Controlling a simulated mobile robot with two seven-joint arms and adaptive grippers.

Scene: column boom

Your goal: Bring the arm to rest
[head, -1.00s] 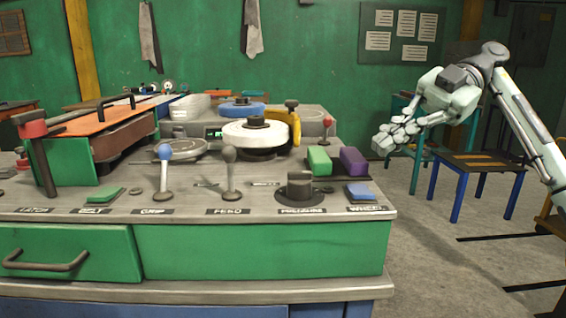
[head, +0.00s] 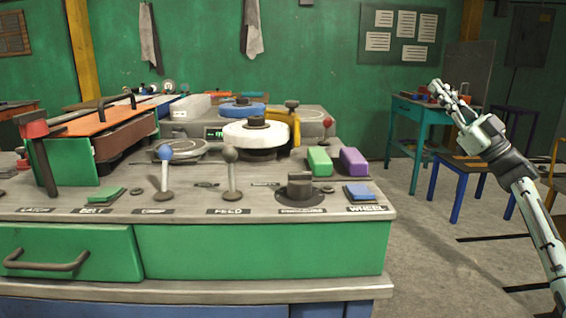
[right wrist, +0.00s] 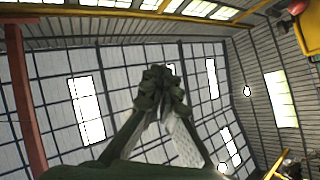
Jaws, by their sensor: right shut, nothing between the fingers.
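My right arm (head: 530,205) rises from the lower right corner in the head view, to the right of the green machine bench and clear of it. My right gripper (head: 437,86) is at its upper end, pointing up and to the left. It is shut and empty. In the right wrist view the gripper (right wrist: 162,78) points up at the roof, its fingers together with nothing between them. My left gripper is not in view.
The machine bench (head: 260,247) carries levers, knobs, a white wheel (head: 255,134), and green and purple blocks. Behind my right arm stand a teal table (head: 402,118) and a blue-legged stool (head: 462,165). Floor (head: 430,265) between bench and arm is free.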

